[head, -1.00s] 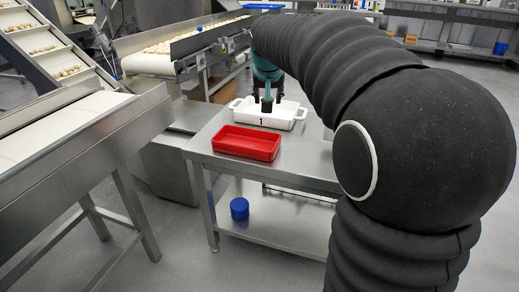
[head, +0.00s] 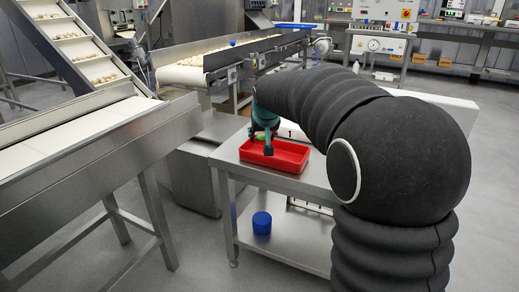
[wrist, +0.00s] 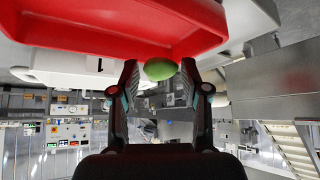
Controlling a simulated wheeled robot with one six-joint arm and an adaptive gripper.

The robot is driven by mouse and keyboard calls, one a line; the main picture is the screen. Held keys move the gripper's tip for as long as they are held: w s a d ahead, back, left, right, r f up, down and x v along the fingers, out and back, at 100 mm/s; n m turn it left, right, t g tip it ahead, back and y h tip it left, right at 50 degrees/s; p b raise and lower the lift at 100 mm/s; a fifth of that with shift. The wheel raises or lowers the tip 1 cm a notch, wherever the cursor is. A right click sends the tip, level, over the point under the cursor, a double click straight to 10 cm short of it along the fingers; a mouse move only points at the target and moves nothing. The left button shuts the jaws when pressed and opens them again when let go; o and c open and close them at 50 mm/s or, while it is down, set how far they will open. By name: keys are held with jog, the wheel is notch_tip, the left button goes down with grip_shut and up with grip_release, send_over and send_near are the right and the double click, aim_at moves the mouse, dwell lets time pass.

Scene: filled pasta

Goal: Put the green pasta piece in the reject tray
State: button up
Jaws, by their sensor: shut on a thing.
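The green pasta piece (wrist: 160,70) is between the fingertips of my gripper (wrist: 158,75) in the wrist view. My gripper (head: 262,143) is shut on it, and a little green (head: 260,136) shows at the fingers in the head view. The red tray (head: 290,163), which looks like the reject tray, is on the steel table. My gripper appears over the red tray, and its fingers cover part of the tray. The red tray (wrist: 110,30) also fills the top of the wrist view, close to the pasta piece. The tray's inside is only partly visible.
A white tray marked 1 (head: 292,131) stands right behind the red tray. A blue round object (head: 262,223) sits on the table's lower shelf. Conveyors with pale pieces (head: 205,70) run behind and to the left. My arm hides the table's right side.

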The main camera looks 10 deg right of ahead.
aim_at(259, 152)
jog(key=shift+w+a+f, duration=0.3)
jog(key=shift+w, duration=0.1)
jog(key=shift+f+b, duration=0.45)
jog(key=shift+f, duration=1.5)
jog(key=shift+f, duration=0.1)
jog(key=shift+f, duration=0.15)
jog(key=o, duration=0.5)
